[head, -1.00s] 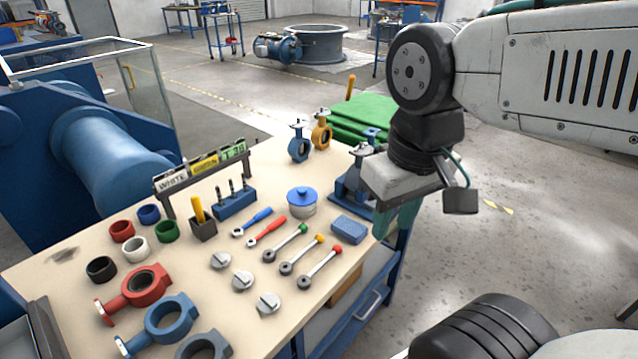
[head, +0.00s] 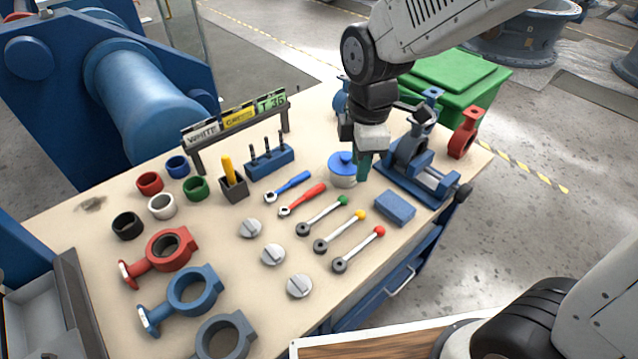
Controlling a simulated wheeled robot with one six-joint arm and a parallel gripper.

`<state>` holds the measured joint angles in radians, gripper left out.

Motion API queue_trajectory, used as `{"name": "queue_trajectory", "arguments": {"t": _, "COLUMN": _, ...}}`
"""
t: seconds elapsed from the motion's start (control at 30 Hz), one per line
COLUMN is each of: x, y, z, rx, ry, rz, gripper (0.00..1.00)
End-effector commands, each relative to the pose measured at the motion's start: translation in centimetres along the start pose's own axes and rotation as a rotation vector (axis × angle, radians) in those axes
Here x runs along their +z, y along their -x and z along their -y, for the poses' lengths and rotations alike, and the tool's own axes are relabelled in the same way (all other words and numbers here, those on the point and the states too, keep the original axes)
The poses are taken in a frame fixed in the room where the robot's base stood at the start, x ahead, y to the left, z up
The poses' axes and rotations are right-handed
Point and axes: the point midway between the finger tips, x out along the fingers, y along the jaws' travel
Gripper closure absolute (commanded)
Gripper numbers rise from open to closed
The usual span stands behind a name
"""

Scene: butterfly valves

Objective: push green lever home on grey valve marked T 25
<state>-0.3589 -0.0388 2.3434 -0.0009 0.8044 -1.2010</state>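The lever with the green knob (head: 323,215) lies flat on the bench, its grey hub towards the lower left. A grey valve (head: 412,146) stands upright in the blue vise (head: 428,180) at the bench's right end. No lever shows on it, and I cannot read a mark on it. Another grey valve body (head: 224,338) lies at the near edge, partly cut off. The sign's green card (head: 271,101) seems to begin with T; its digits are unclear. My gripper (head: 363,170) points down beside the blue-lidded pot, above the green knob. Its fingers overlap, so their opening is hidden.
Levers with yellow (head: 340,232) and red knobs (head: 359,249) lie beside the green one. A blue block (head: 395,208) lies just right of them. A red valve (head: 464,133) stands beyond the vise.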

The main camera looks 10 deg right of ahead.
Motion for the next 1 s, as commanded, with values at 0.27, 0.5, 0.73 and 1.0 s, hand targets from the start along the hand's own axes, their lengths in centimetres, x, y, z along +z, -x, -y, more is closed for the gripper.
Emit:
{"name": "queue_trajectory", "arguments": {"t": 0.27, "x": -6.1, "y": -7.3, "z": -2.0, "rx": -0.032, "ry": 0.499, "rz": 0.003, "gripper": 0.69}}
{"name": "queue_trajectory", "arguments": {"t": 0.5, "x": -7.3, "y": -9.2, "z": -2.2, "rx": -0.034, "ry": 0.609, "rz": 0.002, "gripper": 0.69}}
{"name": "queue_trajectory", "arguments": {"t": 0.73, "x": -7.2, "y": -11.4, "z": -2.1, "rx": -0.036, "ry": 0.607, "rz": 0.002, "gripper": 0.69}}
{"name": "queue_trajectory", "arguments": {"t": 1.0, "x": -7.1, "y": -14.6, "z": -2.0, "rx": -0.037, "ry": 0.605, "rz": 0.002, "gripper": 0.69}}
